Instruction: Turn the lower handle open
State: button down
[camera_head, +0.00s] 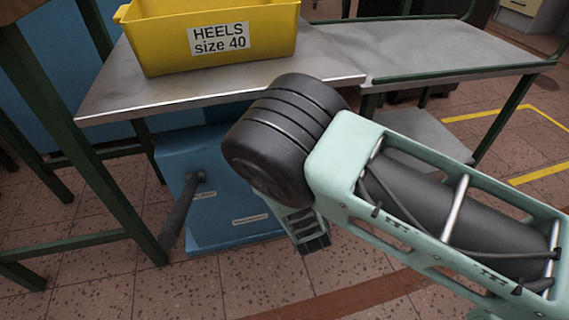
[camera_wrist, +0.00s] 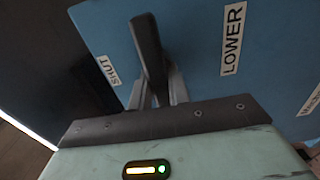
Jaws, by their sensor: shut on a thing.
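The lower handle (camera_wrist: 148,42) is a dark grey bar on a blue panel (camera_wrist: 195,50) in the wrist view. A white label reading LOWER (camera_wrist: 233,40) is to its right, and a label reading SHUT (camera_wrist: 108,70) is to its left. My gripper (camera_wrist: 158,82) has its grey fingers on both sides of the handle's near part and is shut on it. In the head view, a dark handle (camera_head: 182,212) sticks out from a blue cabinet (camera_head: 220,160) under the table. My arm hides part of the cabinet there.
A steel table (camera_head: 140,90) with dark green legs stands over the cabinet. A yellow bin labelled HEELS size 40 (camera_head: 215,62) is on it. A lower steel shelf (camera_head: 425,135) is at the right. Open tiled floor (camera_head: 450,290) lies in front.

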dwell(0.4)
jog(key=c, duration=1.3)
grip_release()
jog(key=p+v, duration=0.5)
jog(key=v, duration=1.2)
jog(key=shift+s+d, duration=0.1)
jog(key=shift+s, duration=0.15)
